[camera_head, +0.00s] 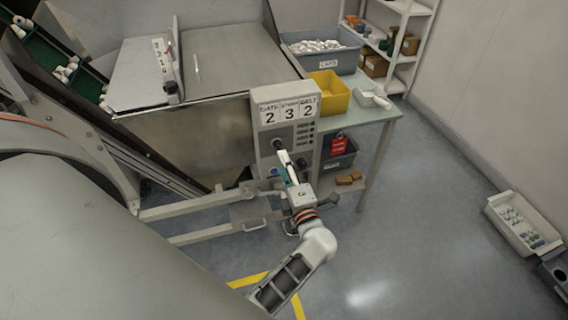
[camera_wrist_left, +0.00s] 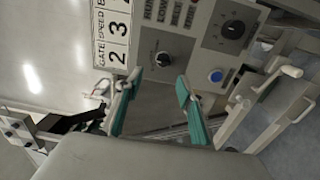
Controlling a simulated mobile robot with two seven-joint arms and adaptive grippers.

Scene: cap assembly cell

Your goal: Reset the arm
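My left gripper (camera_head: 288,166) is in front of the control panel (camera_head: 262,122) in the head view, with its fingertips just below a dark knob (camera_head: 277,144). In the left wrist view the two teal fingers of the gripper (camera_wrist_left: 160,78) stand apart with nothing held between them. The black knob (camera_wrist_left: 162,65) shows beyond the gap between the fingertips; I cannot tell if they touch it. A second knob (camera_wrist_left: 233,29) and a blue button (camera_wrist_left: 216,76) are to its right. My right gripper is not in view.
The number plates (camera_head: 287,110) on the panel read 2, 3, 2. A table (camera_head: 372,112) right of the panel bears a yellow bin (camera_head: 330,92) and a grey caps bin (camera_head: 335,60). A metal rail frame (camera_head: 190,208) lies left of my arm.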

